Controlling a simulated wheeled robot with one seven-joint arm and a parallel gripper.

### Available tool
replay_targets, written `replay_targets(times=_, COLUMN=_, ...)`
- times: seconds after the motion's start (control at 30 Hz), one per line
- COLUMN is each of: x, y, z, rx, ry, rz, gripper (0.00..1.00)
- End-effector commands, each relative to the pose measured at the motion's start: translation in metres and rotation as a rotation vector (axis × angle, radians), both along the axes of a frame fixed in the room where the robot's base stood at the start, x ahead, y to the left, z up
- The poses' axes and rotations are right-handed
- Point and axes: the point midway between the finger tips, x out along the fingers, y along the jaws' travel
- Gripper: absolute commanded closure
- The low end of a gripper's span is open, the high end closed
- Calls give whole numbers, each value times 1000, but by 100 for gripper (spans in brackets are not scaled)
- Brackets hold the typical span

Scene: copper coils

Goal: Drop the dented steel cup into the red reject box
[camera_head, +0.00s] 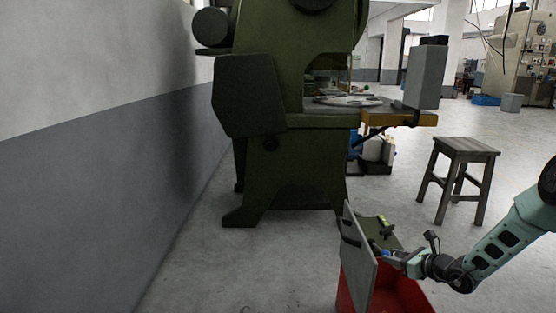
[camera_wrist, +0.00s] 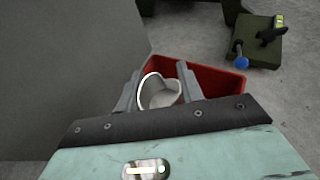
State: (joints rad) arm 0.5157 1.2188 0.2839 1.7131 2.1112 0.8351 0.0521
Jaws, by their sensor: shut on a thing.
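The steel cup (camera_wrist: 158,93) is between the two fingers of my gripper (camera_wrist: 158,88) in the wrist view. Its pale round rim faces the camera and its outline looks bent out of round. My gripper is shut on it. The red box (camera_wrist: 224,92) is beyond and below the cup, and the cup overlaps the box's opening in this view. In the head view my gripper (camera_head: 393,257) is over the red box (camera_head: 408,297), close to a grey panel. The cup cannot be made out clearly there. The box's inside is mostly hidden.
A grey upright panel (camera_head: 359,258) stands at the box's left side and fills the left of the wrist view (camera_wrist: 60,70). A green pedal unit (camera_head: 378,233) lies on the floor behind the box. A green press (camera_head: 285,150) and a wooden stool (camera_head: 460,165) stand further back.

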Motion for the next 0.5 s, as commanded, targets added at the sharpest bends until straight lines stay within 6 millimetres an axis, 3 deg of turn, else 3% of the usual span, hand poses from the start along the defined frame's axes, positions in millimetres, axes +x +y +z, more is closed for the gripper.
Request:
replay_targets(times=0.03, x=0, y=0, z=-12, rx=0, ry=0, rz=0, gripper=85)
replay_targets(times=0.2, x=0, y=0, z=-29, rx=-1, ry=0, rz=0, gripper=85)
replay_targets(times=0.5, x=0, y=0, z=-34, rx=0, ry=-1, rz=0, gripper=85)
